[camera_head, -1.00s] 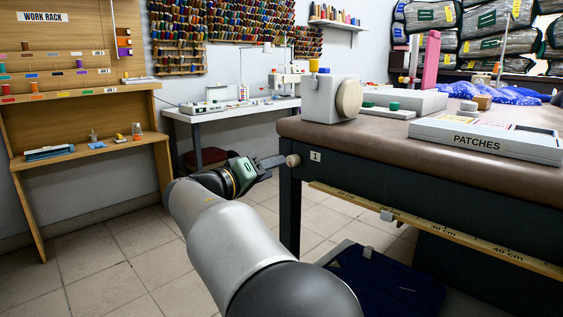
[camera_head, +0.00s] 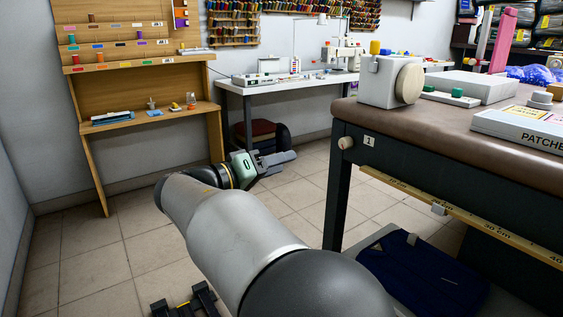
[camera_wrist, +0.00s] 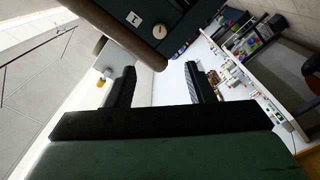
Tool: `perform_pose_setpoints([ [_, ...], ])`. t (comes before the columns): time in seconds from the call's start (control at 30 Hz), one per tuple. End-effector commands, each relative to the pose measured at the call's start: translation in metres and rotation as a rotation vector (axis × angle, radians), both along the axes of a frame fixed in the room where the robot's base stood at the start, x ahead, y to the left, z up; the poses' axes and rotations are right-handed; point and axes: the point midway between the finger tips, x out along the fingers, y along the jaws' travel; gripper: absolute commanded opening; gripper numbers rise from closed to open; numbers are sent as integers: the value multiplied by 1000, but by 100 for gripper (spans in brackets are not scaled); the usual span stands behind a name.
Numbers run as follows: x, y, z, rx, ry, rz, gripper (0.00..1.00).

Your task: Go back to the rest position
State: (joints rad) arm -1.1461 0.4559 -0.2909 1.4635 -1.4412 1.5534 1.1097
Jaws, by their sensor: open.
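My gripper (camera_head: 276,160) is at the end of my grey arm in the head view, over the tiled floor and left of the big table's near corner. In the wrist view my gripper (camera_wrist: 160,84) has its two dark fingers spread apart with nothing between them. It touches nothing that I can see. The wrist view looks past the fingers to the table's corner and the white desk.
The brown-topped table (camera_head: 440,133) stands at the right, with a ruler strip (camera_head: 470,222) along its side and a dark blue bag (camera_head: 425,275) below. The work rack (camera_head: 140,62) is at the left, the sewing desk (camera_head: 300,84) at the back. The floor (camera_head: 100,262) at the lower left is clear.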

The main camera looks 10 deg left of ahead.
Motion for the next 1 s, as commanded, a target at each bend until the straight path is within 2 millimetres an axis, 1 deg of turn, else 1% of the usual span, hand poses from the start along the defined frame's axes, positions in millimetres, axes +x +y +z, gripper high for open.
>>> perform_pose_setpoints([
  [0.07,2,-9,5,4,23,-11,49],
  [0.13,7,-30,12,12,84,-36,49],
  [0.17,9,-44,16,17,124,-52,49],
  [0.27,10,-104,28,61,320,-114,49],
  [0.3,5,-132,32,88,413,-139,49],
  [0.37,-7,-170,37,141,552,-165,49],
  [0.4,-18,-193,39,181,638,-178,49],
  [0.47,-38,-223,43,251,758,-188,49],
  [0.5,-53,-241,47,301,829,-191,49],
  [0.57,-79,-262,54,382,925,-187,49],
  [0.6,-96,-274,59,440,980,-181,49],
  [0.67,-123,-288,68,531,1050,-165,49],
  [0.7,-142,-294,75,593,1087,-152,49],
  [0.8,-185,-304,92,749,1148,-112,49],
  [0.9,-219,-305,106,881,1166,-74,49],
  [1.0,-243,-303,114,978,1160,-44,49],
])
